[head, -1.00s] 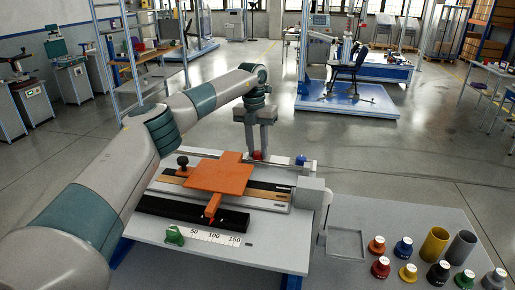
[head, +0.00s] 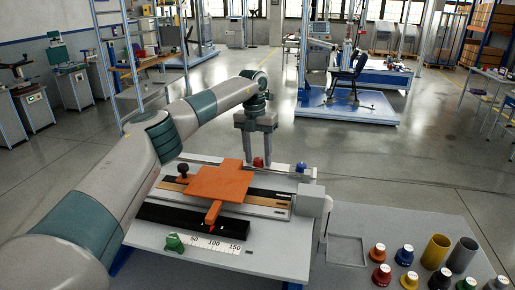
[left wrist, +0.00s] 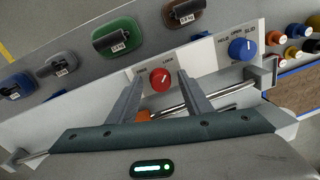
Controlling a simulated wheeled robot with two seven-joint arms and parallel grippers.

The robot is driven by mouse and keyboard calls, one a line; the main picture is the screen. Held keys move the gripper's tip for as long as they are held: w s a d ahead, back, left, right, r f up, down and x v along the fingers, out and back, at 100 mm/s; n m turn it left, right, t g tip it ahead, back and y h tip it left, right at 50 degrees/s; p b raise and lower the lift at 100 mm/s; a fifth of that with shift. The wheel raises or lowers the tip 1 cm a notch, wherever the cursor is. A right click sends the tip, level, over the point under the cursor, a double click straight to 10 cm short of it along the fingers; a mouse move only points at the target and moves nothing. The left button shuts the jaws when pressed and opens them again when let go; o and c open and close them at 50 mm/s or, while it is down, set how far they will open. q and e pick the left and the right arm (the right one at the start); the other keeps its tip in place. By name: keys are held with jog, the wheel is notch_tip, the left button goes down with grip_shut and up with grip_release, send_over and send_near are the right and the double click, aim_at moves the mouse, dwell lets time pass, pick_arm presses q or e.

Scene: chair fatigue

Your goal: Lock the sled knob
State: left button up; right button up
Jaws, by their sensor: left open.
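The orange sled (head: 221,183) sits on its rail on the bench. A red knob (head: 258,162) stands at the far edge behind it. In the left wrist view the red knob (left wrist: 160,79) sits on a white label with "LOCK" at its upper right. A blue knob (head: 301,167) stands further right; the left wrist view shows it (left wrist: 242,49) beside "HELD" and "SLID" lettering. My left gripper (head: 257,158) is open and points down at the red knob. In the wrist view its fingers lie either side of that knob; contact cannot be told. My right gripper is out of view.
A black knob (head: 183,170) stands left of the sled. A green piece (head: 174,242) lies by the printed scale. Several coloured weights (head: 406,256) and an empty shallow tray (head: 347,251) are at the right. Green and brown handled pieces (left wrist: 116,36) lie beyond the knobs.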

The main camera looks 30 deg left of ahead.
pick_arm(q)
jog(key=shift+r, duration=0.1)
jog(key=shift+r+b, duration=0.35)
jog(key=shift+r, duration=0.2)
jog(key=r, duration=0.2)
jog(key=r+b, duration=0.1)
jog(key=r, duration=0.1)
jog(key=r+b, duration=0.1)
jog(key=r, duration=0.2)
jog(key=shift+a+r, duration=0.1)
jog(key=shift+a, duration=0.15)
notch_tip(320, 180, up, 7)
send_over(257, 158)
jog(key=shift+s+a+r, duration=0.1)
jog(key=shift+a+r, duration=0.1)
jog(key=shift+r, duration=0.25)
jog(key=shift+s+a+r, duration=0.1)
jog(key=shift+a+r, duration=0.1)
jog(key=shift+r, duration=0.25)
jog(key=shift+w, duration=0.1)
